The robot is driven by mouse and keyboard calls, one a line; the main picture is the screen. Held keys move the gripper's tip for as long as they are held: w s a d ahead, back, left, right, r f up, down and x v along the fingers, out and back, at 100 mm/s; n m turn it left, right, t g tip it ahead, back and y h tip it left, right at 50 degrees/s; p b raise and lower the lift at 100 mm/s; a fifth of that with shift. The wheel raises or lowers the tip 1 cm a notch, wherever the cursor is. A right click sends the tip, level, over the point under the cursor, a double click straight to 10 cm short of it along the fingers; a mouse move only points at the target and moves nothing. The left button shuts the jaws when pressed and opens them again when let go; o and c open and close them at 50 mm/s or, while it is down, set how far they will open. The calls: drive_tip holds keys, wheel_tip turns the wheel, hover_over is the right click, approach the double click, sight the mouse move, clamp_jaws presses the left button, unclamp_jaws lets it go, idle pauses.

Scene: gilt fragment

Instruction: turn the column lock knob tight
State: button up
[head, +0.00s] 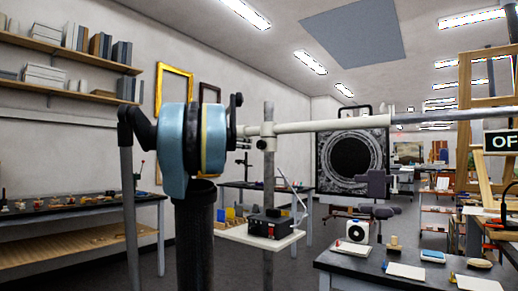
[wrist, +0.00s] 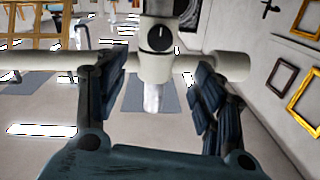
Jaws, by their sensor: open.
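The column (head: 268,190) is a steel post with a cream clamp (head: 266,130) and a cream crossbar. In the wrist view, a round black knob (wrist: 160,39) with a white pointer line faces me on the clamp. The steel post end (wrist: 153,98) shows beyond the clamp. My gripper (wrist: 160,85) is open, with one dark finger on each side of the clamp and nothing held. The knob lies above the fingertips in this picture, and I see no contact with it. In the head view my gripper (head: 238,130) is left of the column, partly hidden by my blue arm.
A long arm (head: 345,124) reaches right from the clamp. A dark-framed picture (head: 352,160) stands behind. A dark worktable (head: 400,270) is at lower right, and a long bench (head: 80,209) at left.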

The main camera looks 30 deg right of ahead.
sight(260, 144)
drive_tip(key=x, duration=1.7)
drive_tip(key=shift+w+d, duration=0.2)
drive_tip(key=shift+w, duration=0.05)
drive_tip(key=c, duration=1)
